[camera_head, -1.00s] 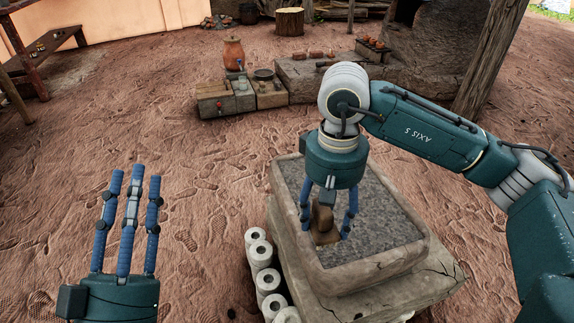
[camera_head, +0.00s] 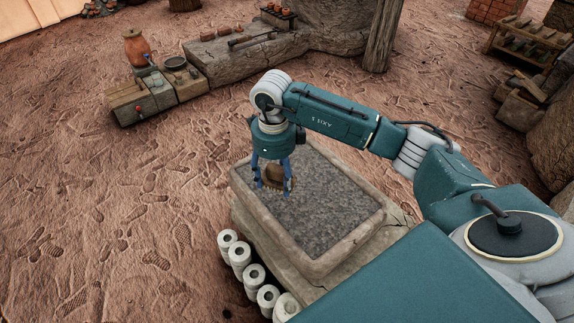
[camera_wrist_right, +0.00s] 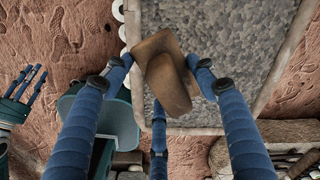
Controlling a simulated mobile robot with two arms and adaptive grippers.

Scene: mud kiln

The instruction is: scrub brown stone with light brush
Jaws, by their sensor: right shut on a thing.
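My right gripper (camera_head: 273,188) is shut on a brown wooden brush (camera_head: 275,174) with a block-like grip and a lighter flat base. It is over the grey speckled bed of a stone basin (camera_head: 342,253), toward its far left part. In the right wrist view the brush (camera_wrist_right: 168,75) sits between the blue fingers; its underside is hidden. I cannot tell whether it touches the bed. No separate brown stone is clear; the brush may hide it. My left gripper (camera_wrist_right: 30,80) shows only in the right wrist view, at the left edge, open and empty.
White rolls (camera_head: 240,255) stand in a row along the basin's left side. Low wooden blocks (camera_head: 160,97) with a clay pot (camera_head: 137,47) stand at the back left. A post (camera_head: 384,35) and a rack (camera_head: 528,48) are behind. The ground at left is free.

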